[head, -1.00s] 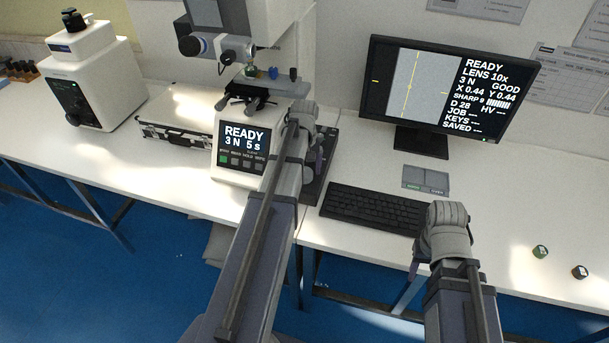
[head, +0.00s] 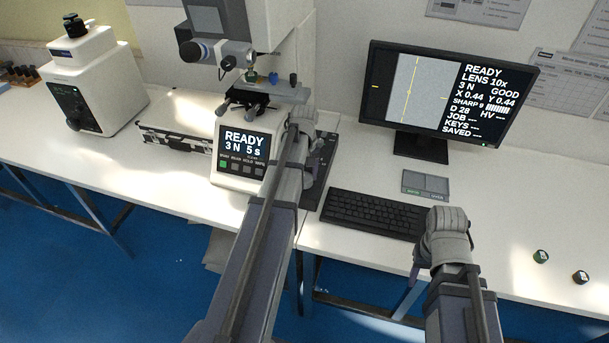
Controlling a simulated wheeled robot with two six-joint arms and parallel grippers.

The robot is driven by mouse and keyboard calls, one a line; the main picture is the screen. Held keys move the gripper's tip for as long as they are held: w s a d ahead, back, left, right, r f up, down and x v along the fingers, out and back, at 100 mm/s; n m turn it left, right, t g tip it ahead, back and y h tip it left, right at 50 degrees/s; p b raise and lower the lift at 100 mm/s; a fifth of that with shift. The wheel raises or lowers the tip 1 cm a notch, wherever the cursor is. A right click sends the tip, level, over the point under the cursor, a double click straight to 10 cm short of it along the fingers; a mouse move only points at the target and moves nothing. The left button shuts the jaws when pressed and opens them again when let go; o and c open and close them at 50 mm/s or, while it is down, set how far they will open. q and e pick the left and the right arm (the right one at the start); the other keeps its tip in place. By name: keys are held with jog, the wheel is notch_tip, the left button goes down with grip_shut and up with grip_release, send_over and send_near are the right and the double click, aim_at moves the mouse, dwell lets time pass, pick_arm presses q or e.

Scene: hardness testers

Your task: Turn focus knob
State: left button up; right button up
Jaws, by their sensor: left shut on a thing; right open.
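The hardness tester (head: 225,175) stands on the bench left of centre, its front screen (head: 245,143) reading READY, 3 N, 5 s. Its stage (head: 275,92) sits under the lens turret. My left gripper (head: 302,119) is at the right side of the tester, shut on the focus knob; my own wrist hides the fingers and the knob. My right gripper (head: 447,218) is open and empty at the bench's front edge, by the keyboard's right end; its fingers are hard to make out. The monitor (head: 418,90) shows LENS 10x, GOOD and SHARP 9.
A keyboard (head: 372,213) lies right of the tester, with a small grey pad (head: 425,184) behind it. Two small round pieces, one green-sided (head: 541,256) and one dark (head: 581,277), lie at the right. A silver case (head: 175,138) and another machine (head: 90,80) stand left.

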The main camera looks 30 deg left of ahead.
aim_at(305, 177)
pick_arm(q)
jog(key=shift+m, duration=1.2)
jog(key=o, duration=1.4)
jog(key=shift+c, duration=0.2)
notch_tip(305, 177, up, 8)
jog(key=p, duration=0.8)
jog(key=shift+f, duration=0.1)
